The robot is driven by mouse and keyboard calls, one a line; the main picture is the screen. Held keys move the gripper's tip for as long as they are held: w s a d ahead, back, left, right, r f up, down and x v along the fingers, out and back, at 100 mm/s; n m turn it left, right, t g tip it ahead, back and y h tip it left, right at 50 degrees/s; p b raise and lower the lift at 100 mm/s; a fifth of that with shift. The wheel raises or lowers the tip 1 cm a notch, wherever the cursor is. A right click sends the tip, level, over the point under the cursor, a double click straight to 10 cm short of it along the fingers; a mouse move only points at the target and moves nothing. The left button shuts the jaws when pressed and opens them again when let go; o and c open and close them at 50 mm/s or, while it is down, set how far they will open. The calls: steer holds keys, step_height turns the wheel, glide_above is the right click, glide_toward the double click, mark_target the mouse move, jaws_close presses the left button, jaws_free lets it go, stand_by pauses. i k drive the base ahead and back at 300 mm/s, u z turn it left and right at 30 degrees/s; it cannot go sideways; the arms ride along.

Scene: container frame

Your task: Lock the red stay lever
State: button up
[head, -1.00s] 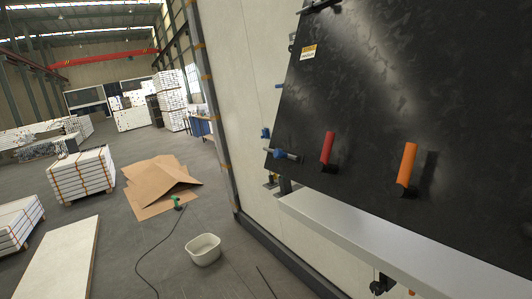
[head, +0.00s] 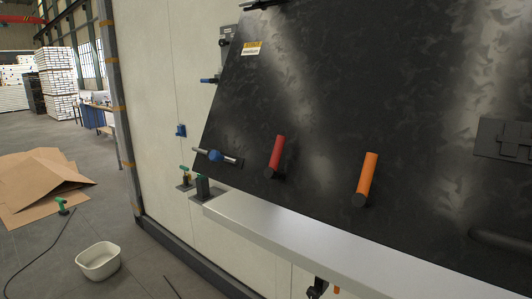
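The red lever (head: 276,155) is a short red handle near the lower left of a large black panel (head: 330,90). It leans slightly, with its upper end to the right, and a dark end piece shows at its bottom. An orange handle (head: 367,176) of similar shape is to its right on the same panel. A metal rod with a blue fitting (head: 215,155) is at the panel's lower left edge. My gripper is not in the head view. Nothing visible touches the red lever.
A pale ledge (head: 290,237) runs below the black panel. A cream wall (head: 150,90) stands to its left. On the floor are a white tub (head: 99,261), flattened cardboard (head: 40,182) and a dark cable (head: 30,260). A dark latch plate (head: 503,139) is at the right.

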mark_target(271, 172)
steer(key=u, duration=0.1)
steer(key=i, duration=1)
steer(key=z, duration=0.1)
